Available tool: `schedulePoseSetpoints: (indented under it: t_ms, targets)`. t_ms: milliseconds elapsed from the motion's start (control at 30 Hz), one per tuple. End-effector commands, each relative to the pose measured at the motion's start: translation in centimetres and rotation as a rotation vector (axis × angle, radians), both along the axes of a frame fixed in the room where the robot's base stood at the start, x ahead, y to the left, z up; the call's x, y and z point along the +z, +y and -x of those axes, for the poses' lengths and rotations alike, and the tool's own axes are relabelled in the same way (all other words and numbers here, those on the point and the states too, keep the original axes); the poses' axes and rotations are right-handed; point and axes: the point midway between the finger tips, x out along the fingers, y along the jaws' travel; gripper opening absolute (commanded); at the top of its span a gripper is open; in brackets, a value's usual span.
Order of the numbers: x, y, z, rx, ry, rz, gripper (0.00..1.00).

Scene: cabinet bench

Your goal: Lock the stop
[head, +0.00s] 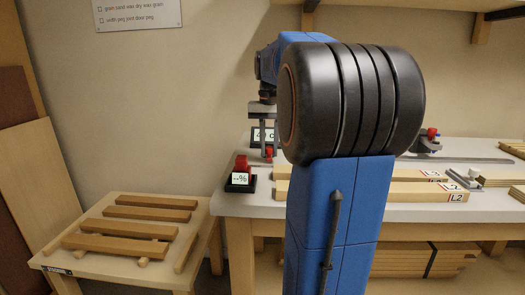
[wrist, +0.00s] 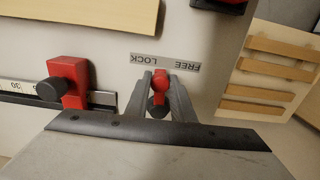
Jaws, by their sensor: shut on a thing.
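In the wrist view, my gripper (wrist: 160,84) is shut on a small red lever (wrist: 159,77) with a dark round end, held between its two fingers. A label plate (wrist: 165,62) lies just beyond the fingertips, with LOCK and FREE upside down; LOCK is on the left. The lever is near the middle of the label, and its exact setting is hard to tell. A red stop block (wrist: 69,82) with a dark knob (wrist: 52,89) sits on the ruled rail (wrist: 101,98) to the left. In the head view, my gripper (head: 269,132) is partly hidden by my arm.
In the head view, a black meter (head: 240,180) reading "--%" stands at the bench's left front corner. Wood boards (head: 415,191) lie on the bench (head: 235,205). A low table (head: 90,268) with wood strips is at left. My arm hides the bench's middle.

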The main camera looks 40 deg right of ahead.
Motion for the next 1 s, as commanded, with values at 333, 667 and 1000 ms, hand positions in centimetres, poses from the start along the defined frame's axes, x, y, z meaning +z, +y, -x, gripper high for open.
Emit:
schedulePoseSetpoints:
  t_ms: [333, 667, 1000]
  targets:
    - [0.0, -0.7, 0.6, 0.0, 0.0, 0.0, 0.15]
    - [0.0, -1.0, 0.8, -0.001, 0.0, 0.0, 0.15]
    - [0.0, -2.3, 1.5, -0.001, -0.001, 0.001, 0.15]
